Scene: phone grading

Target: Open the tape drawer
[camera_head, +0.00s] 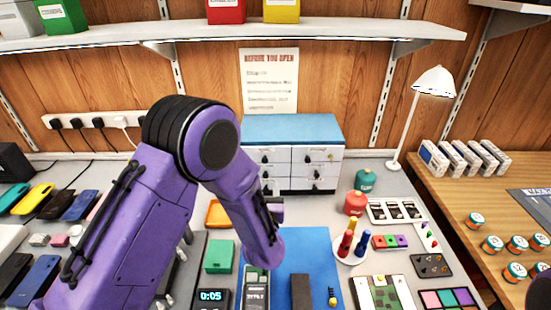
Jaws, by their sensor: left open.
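A white drawer cabinet (293,168) with a blue top stands at the back of the bench against the wood wall. It has several drawers with small dark pulls, and the ones I can see look shut. Labels are too small to read, so I cannot tell which is the tape drawer. My purple left arm covers the cabinet's lower left part. My left gripper (276,207) is in front of the cabinet, low and left of its middle. It is mostly hidden by the wrist and looks open and empty. My right gripper is out of view.
A blue mat (316,256) lies in front of the cabinet. Red (355,203) and teal (366,180) containers stand to its right, near a white lamp (434,82). Phones (43,278) lie at left. A shelf (330,32) runs above.

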